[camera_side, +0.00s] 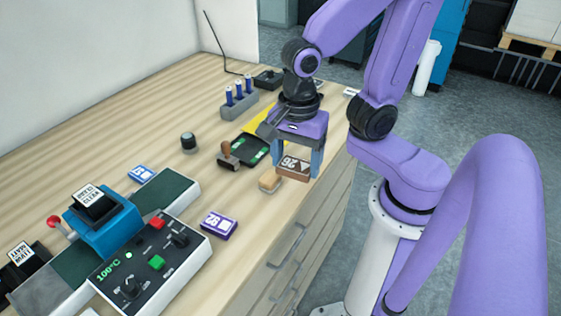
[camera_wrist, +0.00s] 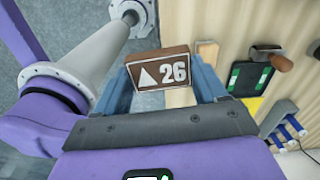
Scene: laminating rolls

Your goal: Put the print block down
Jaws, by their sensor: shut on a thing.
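The print block (camera_side: 293,167) is a brown block with a white triangle and the number 26 on its face. My gripper (camera_side: 296,160) is shut on it, with one blue finger at each end of the block. In the side view the block is near the table's front edge, and I cannot tell whether it touches the wood. In the wrist view the block (camera_wrist: 160,70) sits level between the fingertips of my gripper (camera_wrist: 168,82), its marked face towards the camera.
A small wooden block (camera_side: 269,180) lies just left of the gripper. A wooden-handled stamp (camera_side: 228,157) and a dark-green pad (camera_side: 252,149) are behind it. A purple box (camera_side: 219,225) and the laminator control panel (camera_side: 150,262) stand nearer left. Bare table lies between.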

